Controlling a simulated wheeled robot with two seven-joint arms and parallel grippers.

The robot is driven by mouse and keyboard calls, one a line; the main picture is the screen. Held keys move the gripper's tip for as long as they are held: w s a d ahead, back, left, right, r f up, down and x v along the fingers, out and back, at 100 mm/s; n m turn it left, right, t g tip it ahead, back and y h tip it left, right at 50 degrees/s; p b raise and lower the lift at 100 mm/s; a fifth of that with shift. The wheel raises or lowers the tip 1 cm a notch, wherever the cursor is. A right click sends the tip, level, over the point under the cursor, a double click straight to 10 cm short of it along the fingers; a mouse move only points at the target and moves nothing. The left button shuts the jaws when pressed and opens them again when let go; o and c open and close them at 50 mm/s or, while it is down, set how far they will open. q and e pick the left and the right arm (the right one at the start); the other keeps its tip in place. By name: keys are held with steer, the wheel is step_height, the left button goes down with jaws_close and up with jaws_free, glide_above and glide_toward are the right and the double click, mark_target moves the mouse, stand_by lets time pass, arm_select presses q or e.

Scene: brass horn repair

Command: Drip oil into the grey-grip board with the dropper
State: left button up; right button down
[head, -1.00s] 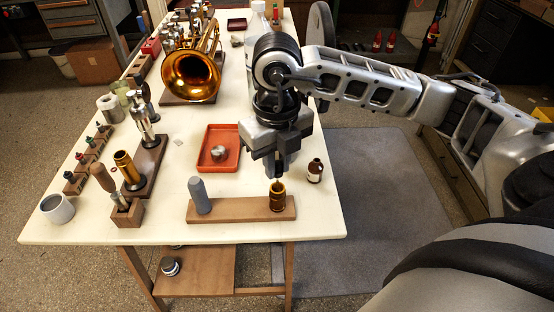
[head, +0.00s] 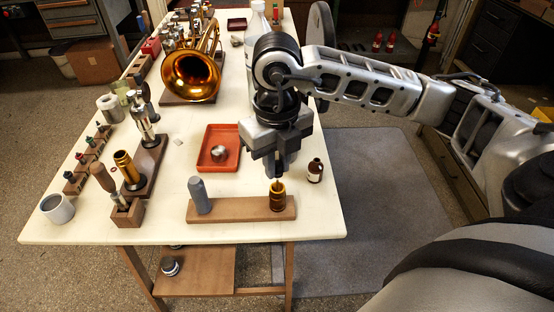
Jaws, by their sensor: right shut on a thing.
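The grey-grip board (head: 237,210) is a flat brown wooden board near the table's front edge. A grey grip (head: 199,195) stands upright on its left end, and an amber-brown cylinder (head: 278,199) stands on its right end. My right gripper (head: 276,172) is directly above the cylinder, pointing down and shut on the dropper. The dropper is mostly hidden by the gripper; only a thin tip (head: 276,184) shows at the cylinder's mouth. I cannot tell how far inside it is. My left gripper is out of view.
A small dark bottle (head: 315,171) stands just right of my gripper. A red tray (head: 219,137) with a round metal piece lies behind the board. Wooden stands with tools and a grey mug (head: 57,208) fill the left side. A brass horn (head: 191,75) stands farther back.

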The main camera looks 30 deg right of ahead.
step_height(320, 180, up, 4)
steer(key=p, duration=0.2)
steer(key=shift+f+p, duration=0.15)
steer(key=shift+p, duration=0.15)
steer(key=shift+r+p, duration=0.45)
steer(key=shift+r, duration=0.25)
